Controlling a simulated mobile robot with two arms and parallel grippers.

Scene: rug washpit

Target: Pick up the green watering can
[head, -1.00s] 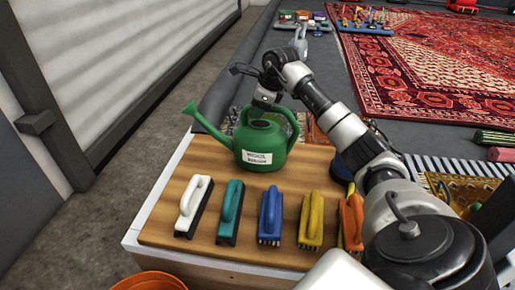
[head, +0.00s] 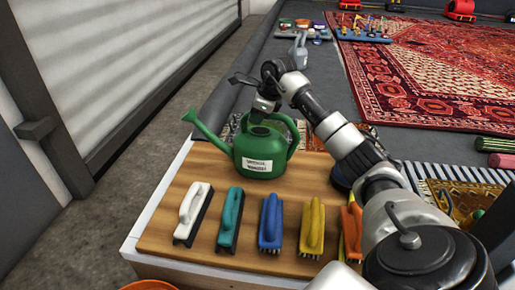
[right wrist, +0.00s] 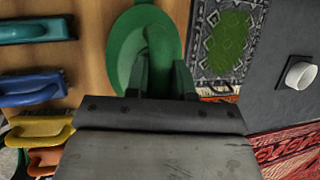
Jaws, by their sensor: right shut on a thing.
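The green watering can (head: 262,158) stands upright at the back of a wooden board (head: 170,238), its spout to the left and a white label on its front. My right gripper (head: 265,106) reaches down over its top from behind. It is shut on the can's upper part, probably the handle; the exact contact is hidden. In the right wrist view the fingers (right wrist: 161,80) point down at the green can (right wrist: 122,48), with the board beneath it. I cannot see a gap between can and board. My left gripper is not in view.
Several brushes stand in a row in front of the can: white (head: 193,213), teal (head: 230,217), blue (head: 270,221), yellow (head: 312,225) and orange. An orange bucket (head: 150,285) is at the bottom edge. A red rug (head: 420,75) lies beyond; a grey shutter (head: 120,60) is at left.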

